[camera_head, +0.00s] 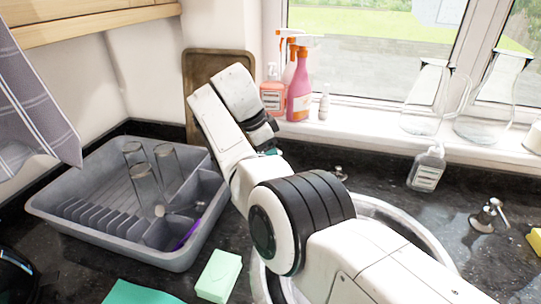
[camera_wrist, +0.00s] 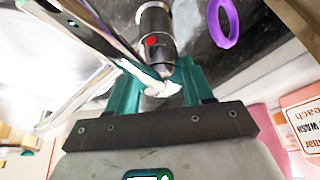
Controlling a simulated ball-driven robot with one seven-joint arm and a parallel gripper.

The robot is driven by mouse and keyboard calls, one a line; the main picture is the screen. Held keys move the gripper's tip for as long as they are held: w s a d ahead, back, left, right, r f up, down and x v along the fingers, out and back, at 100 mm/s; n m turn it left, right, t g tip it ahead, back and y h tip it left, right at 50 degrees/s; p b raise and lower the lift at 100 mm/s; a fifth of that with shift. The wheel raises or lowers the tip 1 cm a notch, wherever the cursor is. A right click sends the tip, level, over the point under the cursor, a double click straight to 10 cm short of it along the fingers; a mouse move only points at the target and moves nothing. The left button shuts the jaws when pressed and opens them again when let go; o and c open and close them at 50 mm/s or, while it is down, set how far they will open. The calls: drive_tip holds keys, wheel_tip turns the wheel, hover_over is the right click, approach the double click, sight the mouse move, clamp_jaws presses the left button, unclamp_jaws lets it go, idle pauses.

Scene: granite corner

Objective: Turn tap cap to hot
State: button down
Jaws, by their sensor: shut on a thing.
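In the wrist view, my gripper (camera_wrist: 158,84) has two teal fingers closed around the pale end of the tap cap (camera_wrist: 155,40). The cap is a dark and chrome cylinder with a red mark on its side. A chrome tap spout (camera_wrist: 92,75) runs diagonally beside it on the left. In the head view, my arm covers most of the gripper and the tap; only a small teal bit shows by the wrist. The sink (camera_head: 405,222) is partly hidden behind my arm.
A grey dish rack (camera_head: 90,235) with glasses (camera_head: 145,185) stands on the left. Spray bottles (camera_head: 299,85) and glass jugs (camera_head: 425,100) stand on the windowsill. A soap bottle (camera_head: 427,168), chrome fitting (camera_head: 489,215) and green block (camera_head: 218,276) are on the dark counter.

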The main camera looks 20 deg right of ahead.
drive_tip(key=shift+c, duration=2.2)
unclamp_jaws()
drive_tip(key=v, duration=1)
drive_tip(key=shift+a+r+b, duration=0.15)
drive_tip(key=shift+r+b, duration=0.15)
drive_tip(key=shift+r, duration=0.05)
